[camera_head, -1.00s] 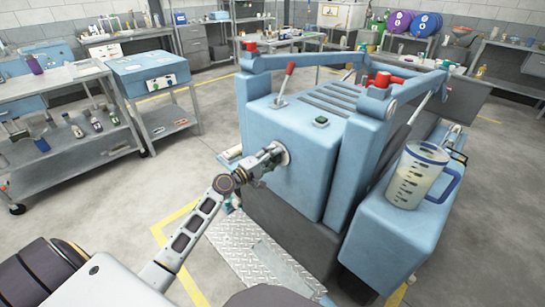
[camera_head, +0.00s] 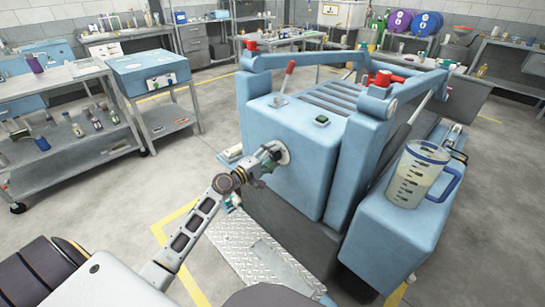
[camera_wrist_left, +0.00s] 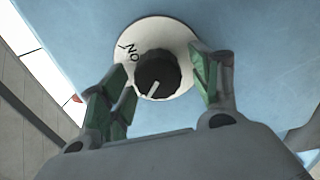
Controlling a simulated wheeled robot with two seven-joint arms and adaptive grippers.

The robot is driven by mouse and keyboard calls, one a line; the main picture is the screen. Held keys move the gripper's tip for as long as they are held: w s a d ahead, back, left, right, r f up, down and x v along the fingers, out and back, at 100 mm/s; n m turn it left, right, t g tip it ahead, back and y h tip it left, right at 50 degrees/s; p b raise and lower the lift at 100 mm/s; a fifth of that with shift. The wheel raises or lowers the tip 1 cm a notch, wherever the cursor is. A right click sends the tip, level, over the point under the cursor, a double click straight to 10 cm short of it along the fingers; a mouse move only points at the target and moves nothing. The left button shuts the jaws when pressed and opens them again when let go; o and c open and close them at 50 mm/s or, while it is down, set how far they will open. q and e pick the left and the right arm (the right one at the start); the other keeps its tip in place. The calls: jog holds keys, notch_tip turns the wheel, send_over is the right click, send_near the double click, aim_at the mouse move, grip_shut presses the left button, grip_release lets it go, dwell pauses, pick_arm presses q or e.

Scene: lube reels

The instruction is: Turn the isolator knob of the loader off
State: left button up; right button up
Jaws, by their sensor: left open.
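The loader (camera_head: 290,130) is a large blue machine in the middle of the head view. Its isolator knob (camera_wrist_left: 160,72) is black and round with a white pointer line, on a white disc (camera_wrist_left: 141,34) with the lettering "ON". In the wrist view the pointer points down and slightly left, away from the lettering. The disc's edge shows in the head view (camera_head: 283,152); the knob there is hidden by my gripper. My left gripper (camera_wrist_left: 158,66) is open, its green-padded fingers on either side of the knob. Contact with the knob is unclear. My right gripper is not in view.
A red-handled lever (camera_head: 286,78) and a green button (camera_head: 322,119) are on the loader's top. A measuring jug (camera_head: 414,178) stands on its right-hand blue side. A cart with bottles (camera_head: 75,140) stands at left. Floor between cart and loader is clear.

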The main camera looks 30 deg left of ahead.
pick_arm(q)
jog(key=v, duration=1.1)
jog(key=shift+s+a, duration=0.15)
jog(key=shift+s, duration=0.2)
dwell(0.3)
jog(key=shift+m, duration=0.4)
